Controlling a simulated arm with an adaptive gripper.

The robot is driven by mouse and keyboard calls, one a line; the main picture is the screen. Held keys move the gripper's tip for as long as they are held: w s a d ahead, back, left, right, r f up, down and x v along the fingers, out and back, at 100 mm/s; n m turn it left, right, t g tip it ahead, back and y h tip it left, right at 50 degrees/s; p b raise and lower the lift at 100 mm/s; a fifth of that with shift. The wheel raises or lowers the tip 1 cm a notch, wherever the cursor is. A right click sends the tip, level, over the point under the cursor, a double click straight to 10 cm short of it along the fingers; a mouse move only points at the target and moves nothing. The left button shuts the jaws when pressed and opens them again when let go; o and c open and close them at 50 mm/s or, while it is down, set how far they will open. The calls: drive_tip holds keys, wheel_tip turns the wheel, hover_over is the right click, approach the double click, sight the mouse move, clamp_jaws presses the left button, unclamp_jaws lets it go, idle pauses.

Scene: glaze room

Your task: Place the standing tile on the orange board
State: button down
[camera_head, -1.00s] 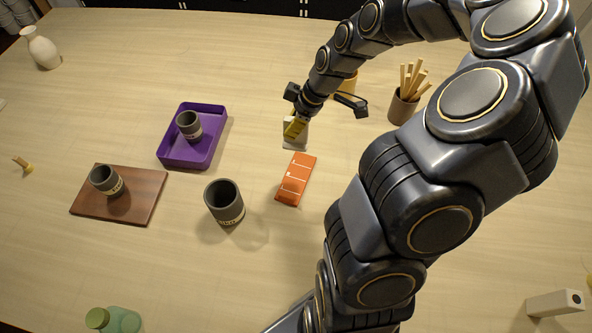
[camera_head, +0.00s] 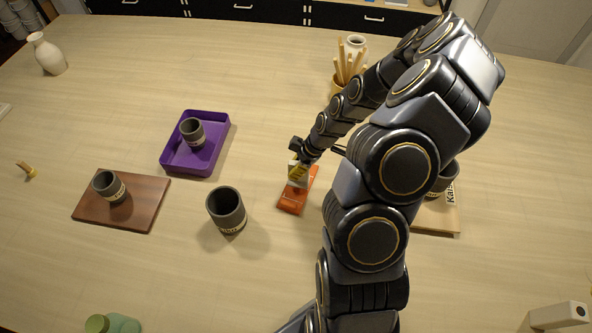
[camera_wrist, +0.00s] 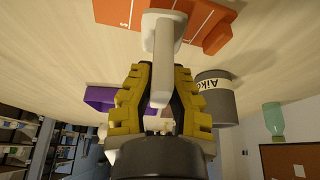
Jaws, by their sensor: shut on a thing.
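My gripper (camera_head: 299,172) has yellow fingers and is shut on a pale grey-white tile. The wrist view shows the tile (camera_wrist: 161,60) between my fingers (camera_wrist: 160,105), with its wider end pointing away from them. The orange board (camera_head: 292,202) lies flat on the table, with thin white lines across it. My gripper and the tile are over the far part of the board. In the wrist view the tile's wide end overlaps the orange board (camera_wrist: 205,22). I cannot tell whether the tile touches it. My gripper hides part of the tile in the head view.
A grey cup (camera_head: 227,211) stands just left of the board. Another is in the purple tray (camera_head: 165,158), and one is on the brown board (camera_head: 145,212). My arm partly covers a cup (camera_head: 447,181) on a pale board (camera_head: 440,220). A pot of sticks (camera_head: 340,85) stands behind.

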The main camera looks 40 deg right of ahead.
drive_tip(key=shift+f, duration=0.8)
drive_tip(key=c, duration=1.2)
unclamp_jaws()
drive_tip(key=shift+f, duration=0.15)
drive_tip(key=shift+o, duration=0.2)
drive_tip(key=v, duration=1.2)
drive_tip(key=s+a+r+g, duration=0.1)
drive_tip(key=a+r+g, duration=0.1)
drive_tip(key=a+r, duration=0.5)
drive_tip(key=s+a+r+m+g+h, duration=0.1)
drive_tip(key=s+a+r+m, duration=0.3)
drive_tip(key=s, duration=0.4)
drive_tip(key=s+a+r+m+g+h, duration=0.2)
drive_tip(key=s+a+r+m, duration=0.2)
drive_tip(key=s+a, duration=0.3)
drive_tip(key=shift+s+a+m, duration=0.35)
drive_tip(key=shift+s+m, duration=0.15)
drive_tip(key=shift+s, duration=0.4)
